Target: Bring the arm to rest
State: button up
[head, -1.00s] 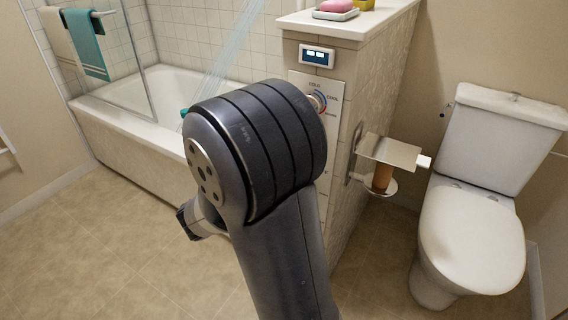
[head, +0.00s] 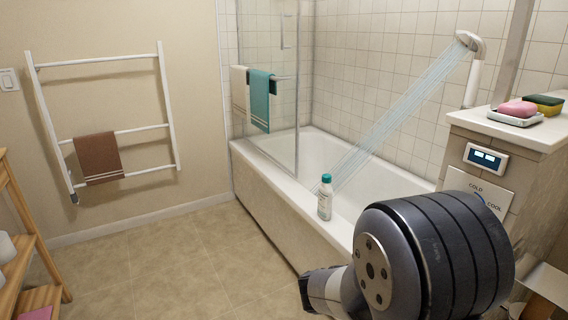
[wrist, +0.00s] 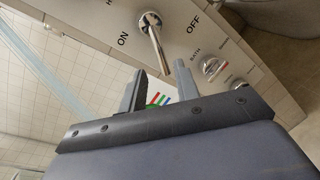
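Water (head: 400,105) runs from the shower head (head: 470,42) into the bathtub (head: 262,203). A white bottle (head: 325,202) stands on the tub's rim. A soap dish (head: 515,119) sits on the tiled half-wall. Floor (head: 170,255) is clear at left.

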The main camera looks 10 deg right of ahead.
jog(key=b+x, duration=0.1)
jog(key=x, duration=0.7)
jog(key=shift+d+f, duration=0.1)
jog(key=shift+d, duration=0.15)
jog(key=shift+a, duration=0.1)
jog(key=p+v, duration=0.1)
jog(key=v, duration=0.9)
jog(key=b+x, duration=0.1)
jog(key=x, duration=0.9)
jog(key=shift+n+p, duration=0.3)
jog(key=shift+p, duration=0.25)
jog(key=shift+s+d+f+n+p, duration=0.1)
jog(key=shift+s+n+p, duration=0.05)
jog(key=shift+n+p, duration=0.3)
jog(key=shift+s+d+f+n+p, duration=0.15)
jog(key=shift+n+p, duration=0.15)
jog(key=shift+n, duration=0.25)
